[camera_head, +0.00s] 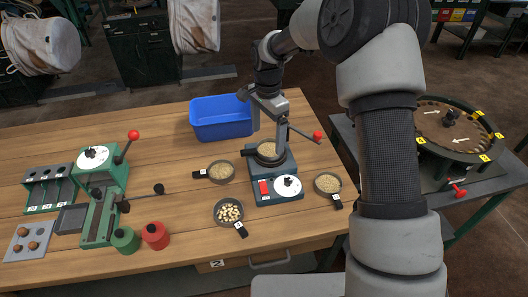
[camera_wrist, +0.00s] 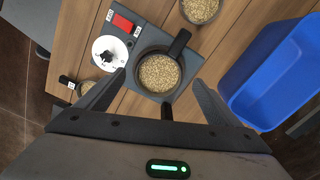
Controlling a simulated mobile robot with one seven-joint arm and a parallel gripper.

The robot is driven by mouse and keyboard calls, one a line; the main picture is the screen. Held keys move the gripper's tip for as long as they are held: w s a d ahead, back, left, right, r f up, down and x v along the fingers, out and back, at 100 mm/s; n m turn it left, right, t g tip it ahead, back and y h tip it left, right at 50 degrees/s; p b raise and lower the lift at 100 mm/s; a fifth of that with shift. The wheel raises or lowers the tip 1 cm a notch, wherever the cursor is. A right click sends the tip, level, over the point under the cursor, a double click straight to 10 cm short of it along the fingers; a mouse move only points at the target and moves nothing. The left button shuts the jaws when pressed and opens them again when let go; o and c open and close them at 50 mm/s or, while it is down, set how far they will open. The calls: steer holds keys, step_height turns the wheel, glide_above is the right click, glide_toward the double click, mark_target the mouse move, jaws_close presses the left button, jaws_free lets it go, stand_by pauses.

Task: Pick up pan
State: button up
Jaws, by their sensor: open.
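Several small dark pans with black handles are on the wooden table. One pan (camera_head: 267,149) of pale grain sits on the grey device with a red switch and white dial. The same pan (camera_wrist: 159,74) is central in the wrist view, its handle pointing up and right. My gripper (camera_head: 270,122) is above this pan, open and empty; in the wrist view its fingertips (camera_wrist: 158,78) lie either side of the pan. Other grain pans stand left (camera_head: 221,171) and right (camera_head: 327,183) of the device. A pan of pale nuts or beans (camera_head: 229,211) is in front.
A blue bin (camera_head: 221,118) stands behind the device; it also shows in the wrist view (camera_wrist: 275,75). A lever with a red knob (camera_head: 317,136) is at the device's right. A green press (camera_head: 105,195) and red and green canisters are at left.

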mark_target(267, 154)
step_height(267, 154, down, 5)
steer(key=shift+r, duration=0.1)
steer(key=shift+s, duration=0.1)
steer(key=c, duration=1.2)
